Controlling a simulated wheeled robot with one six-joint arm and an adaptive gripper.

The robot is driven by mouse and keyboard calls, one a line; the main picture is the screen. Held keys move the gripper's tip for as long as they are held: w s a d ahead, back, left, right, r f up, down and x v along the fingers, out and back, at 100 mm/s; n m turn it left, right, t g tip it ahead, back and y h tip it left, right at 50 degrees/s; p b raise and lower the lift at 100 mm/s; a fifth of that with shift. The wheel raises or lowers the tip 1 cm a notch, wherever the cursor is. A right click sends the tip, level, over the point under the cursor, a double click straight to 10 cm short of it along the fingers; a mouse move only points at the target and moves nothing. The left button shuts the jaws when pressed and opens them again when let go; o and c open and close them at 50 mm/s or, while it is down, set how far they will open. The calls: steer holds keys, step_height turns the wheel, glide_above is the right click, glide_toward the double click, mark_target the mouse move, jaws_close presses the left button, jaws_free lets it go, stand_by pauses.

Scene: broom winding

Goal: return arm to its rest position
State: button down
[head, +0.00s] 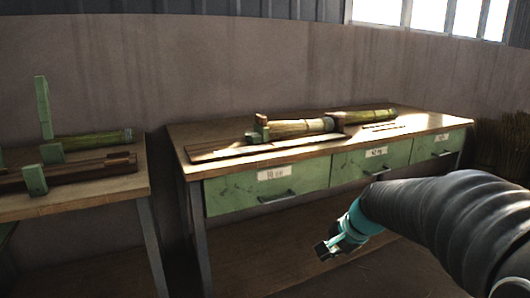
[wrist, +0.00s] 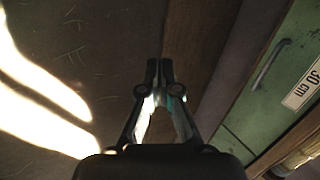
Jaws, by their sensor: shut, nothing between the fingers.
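My gripper (head: 325,249) hangs at the end of my arm in front of the drawer bench, at lower right in the head view. It points down and left, apart from the bench. In the wrist view my gripper (wrist: 160,66) has its fingertips together with nothing between them. Below them is a dark floor with bright patches of light. The green drawer front (wrist: 270,85) with a "30 cm" label lies to the right in the wrist view.
The drawer bench (head: 215,150) has green drawers and carries bound bundles (head: 300,128) in a wooden fixture. A second bench (head: 95,198) at left holds another bundle (head: 95,139) and green blocks. Brush stalks (head: 505,145) stand at far right. A gap separates the benches.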

steer(key=s+r+n+h, duration=0.1)
steer(key=s+n, duration=0.4)
steer(key=s, duration=0.6)
steer(key=s+r+n+h, duration=0.1)
steer(key=s+n, duration=0.4)
steer(key=s, duration=0.7)
steer(key=shift+d+r+t+h, duration=0.25)
steer(key=shift+r+t+h, duration=0.15)
steer(key=shift+h, duration=0.4)
